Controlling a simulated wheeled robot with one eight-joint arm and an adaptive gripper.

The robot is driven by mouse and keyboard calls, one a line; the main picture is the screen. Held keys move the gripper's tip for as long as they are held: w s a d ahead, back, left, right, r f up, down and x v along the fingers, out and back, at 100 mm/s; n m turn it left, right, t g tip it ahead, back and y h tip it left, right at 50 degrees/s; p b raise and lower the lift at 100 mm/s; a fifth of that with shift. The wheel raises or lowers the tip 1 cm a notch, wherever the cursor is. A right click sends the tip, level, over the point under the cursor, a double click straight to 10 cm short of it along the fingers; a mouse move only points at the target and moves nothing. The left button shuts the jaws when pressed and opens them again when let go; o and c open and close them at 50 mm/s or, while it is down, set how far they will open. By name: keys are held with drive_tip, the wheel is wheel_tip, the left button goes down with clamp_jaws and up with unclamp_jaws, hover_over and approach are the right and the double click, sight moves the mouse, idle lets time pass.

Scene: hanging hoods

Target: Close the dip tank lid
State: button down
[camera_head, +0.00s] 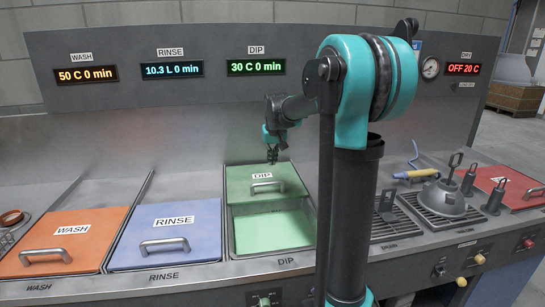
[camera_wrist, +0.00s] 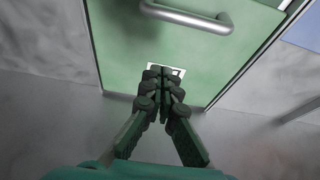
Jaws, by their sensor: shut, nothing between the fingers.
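The green dip tank lid (camera_head: 241,181), labelled DIP, is slid back and covers only the rear part of the dip tank (camera_head: 232,245). Pale green liquid shows in the open front part. The lid's metal handle (camera_head: 267,187) is near the lid's front edge. My gripper (camera_head: 272,158) is shut and empty, above the lid's back part, behind the handle. In the wrist view my gripper's fingers (camera_wrist: 164,72) meet over the lid's label, with the green lid (camera_wrist: 125,50) below and the handle (camera_wrist: 188,17) at the top. Contact with the lid cannot be told.
The orange wash lid (camera_head: 68,240) and blue rinse lid (camera_head: 165,232) cover their tanks at left. The back panel (camera_head: 120,100) with displays rises behind the tanks.

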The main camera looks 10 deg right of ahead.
sight(273, 191)
drive_tip(key=x, duration=0.6)
drive_tip(key=s, duration=0.3)
drive_tip(key=shift+s+f, duration=0.1)
drive_tip(key=shift+f, duration=0.1)
drive_tip(key=shift+s, duration=0.5)
